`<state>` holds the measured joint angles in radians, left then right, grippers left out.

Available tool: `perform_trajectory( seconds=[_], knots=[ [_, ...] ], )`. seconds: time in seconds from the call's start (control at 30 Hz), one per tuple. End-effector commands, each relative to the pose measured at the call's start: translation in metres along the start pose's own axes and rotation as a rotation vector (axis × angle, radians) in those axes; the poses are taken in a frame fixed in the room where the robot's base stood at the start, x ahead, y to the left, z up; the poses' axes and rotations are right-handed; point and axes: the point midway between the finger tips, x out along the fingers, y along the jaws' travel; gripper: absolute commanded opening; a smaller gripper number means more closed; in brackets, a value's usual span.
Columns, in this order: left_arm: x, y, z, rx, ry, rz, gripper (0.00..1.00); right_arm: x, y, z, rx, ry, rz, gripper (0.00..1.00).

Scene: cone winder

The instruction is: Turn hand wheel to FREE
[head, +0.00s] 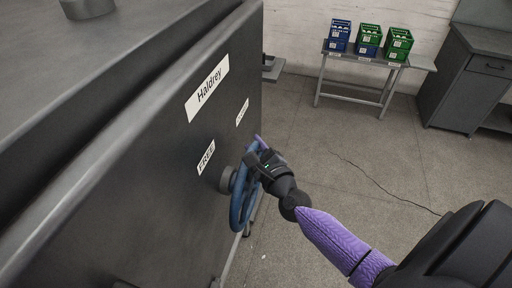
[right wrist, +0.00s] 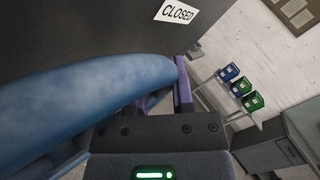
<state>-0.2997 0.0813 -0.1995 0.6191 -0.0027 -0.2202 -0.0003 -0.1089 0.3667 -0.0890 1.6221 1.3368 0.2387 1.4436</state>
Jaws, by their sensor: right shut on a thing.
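A blue hand wheel (head: 241,200) is mounted on the side of the dark grey machine, on a short grey hub. A FREE label (head: 206,158) sits on the panel just above and left of the wheel. A CLOSED label also shows in the right wrist view (right wrist: 178,12). My right gripper (head: 257,148) is shut on the upper right part of the wheel rim, its purple fingers on either side of it. The rim also fills the left of the right wrist view (right wrist: 85,100). The far finger is partly hidden by the rim. My left gripper is not in view.
The machine panel (head: 150,150) with a Haldrey label (head: 207,88) fills the left. A small table (head: 345,57) with blue and green crates (head: 369,40) stands at the back. A dark cabinet (head: 460,80) is at the right. A thin cable (head: 385,183) lies on otherwise open floor.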

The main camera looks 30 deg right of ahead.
Motion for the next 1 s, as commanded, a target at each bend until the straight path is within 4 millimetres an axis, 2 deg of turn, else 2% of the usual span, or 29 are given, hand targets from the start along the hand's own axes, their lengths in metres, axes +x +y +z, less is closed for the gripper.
perform_trajectory(
  seconds=[0.17, 0.6, 1.0],
  knots=[
    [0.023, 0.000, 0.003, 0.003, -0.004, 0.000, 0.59, -0.006, 0.005, 0.003, -0.071, -0.058, -0.046, 0.00],
    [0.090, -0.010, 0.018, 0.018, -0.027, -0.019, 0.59, -0.030, 0.014, 0.029, -0.352, -0.283, -0.230, 0.00],
    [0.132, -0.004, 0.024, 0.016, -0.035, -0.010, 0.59, -0.050, 0.025, 0.046, -0.560, -0.449, -0.368, 0.00]
  ],
)
